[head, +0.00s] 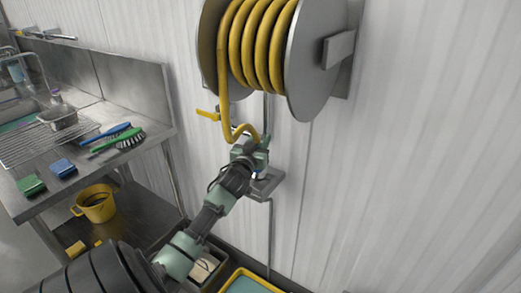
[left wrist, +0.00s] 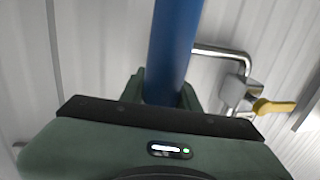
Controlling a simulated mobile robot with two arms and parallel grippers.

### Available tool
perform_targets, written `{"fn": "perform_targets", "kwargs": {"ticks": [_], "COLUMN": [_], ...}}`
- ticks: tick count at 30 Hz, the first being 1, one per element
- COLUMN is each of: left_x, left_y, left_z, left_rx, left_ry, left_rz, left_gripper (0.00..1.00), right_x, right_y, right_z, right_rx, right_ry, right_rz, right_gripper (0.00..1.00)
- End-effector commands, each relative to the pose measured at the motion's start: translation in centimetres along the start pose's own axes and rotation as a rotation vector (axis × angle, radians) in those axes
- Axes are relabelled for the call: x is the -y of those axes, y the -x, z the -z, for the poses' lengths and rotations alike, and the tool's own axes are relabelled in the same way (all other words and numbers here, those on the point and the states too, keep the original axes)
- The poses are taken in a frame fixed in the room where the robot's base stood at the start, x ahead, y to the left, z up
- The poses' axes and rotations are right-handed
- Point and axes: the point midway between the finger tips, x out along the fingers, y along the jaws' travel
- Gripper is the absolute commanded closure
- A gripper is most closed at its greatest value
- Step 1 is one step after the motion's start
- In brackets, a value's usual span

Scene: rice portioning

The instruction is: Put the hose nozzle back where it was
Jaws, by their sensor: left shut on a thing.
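The hose nozzle shows in the left wrist view as a blue cylinder (left wrist: 172,50) between the green fingers of my left gripper (left wrist: 163,92). In the head view my left gripper (head: 256,154) is shut on it at the wall, at the lower end of the yellow hose (head: 224,90), and mostly hides it. A grey metal bracket (head: 268,184) sits on the wall just below and right of the gripper. Whether the nozzle touches the bracket is hidden. My right gripper is in neither view.
The hose reel (head: 308,60) hangs on the wall above my gripper. A pipe valve with a yellow handle (head: 207,115) is left of the hose. A steel counter (head: 158,126) with brushes stands at left. A yellow-rimmed container (head: 236,275) stands below.

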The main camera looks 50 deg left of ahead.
Motion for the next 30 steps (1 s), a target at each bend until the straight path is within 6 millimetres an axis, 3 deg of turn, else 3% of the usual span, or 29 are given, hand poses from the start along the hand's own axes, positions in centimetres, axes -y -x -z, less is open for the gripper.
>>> {"fn": "perform_targets", "kwargs": {"ticks": [6,19,20,21,30], "left_x": [0.0,0.0,0.0,0.0,0.0], "left_y": [0.0,0.0,0.0,0.0,0.0], "left_z": [-2.9,-3.7,-3.7,-3.7,-3.7], "left_rx": [-0.001,-0.003,0.001,0.001,0.001], "left_ry": [0.003,0.002,0.001,0.001,0.001], "left_rz": [0.0,-0.001,-0.001,-0.001,-0.001], "left_gripper": [1.0,1.0,0.6,0.49,0.47], "right_x": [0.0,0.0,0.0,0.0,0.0], "right_y": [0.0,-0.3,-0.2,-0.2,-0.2], "right_z": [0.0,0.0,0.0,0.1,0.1], "right_rx": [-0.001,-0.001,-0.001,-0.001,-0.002], "right_ry": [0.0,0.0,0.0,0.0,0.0], "right_rz": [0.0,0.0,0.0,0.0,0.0], "right_gripper": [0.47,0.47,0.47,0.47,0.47]}}
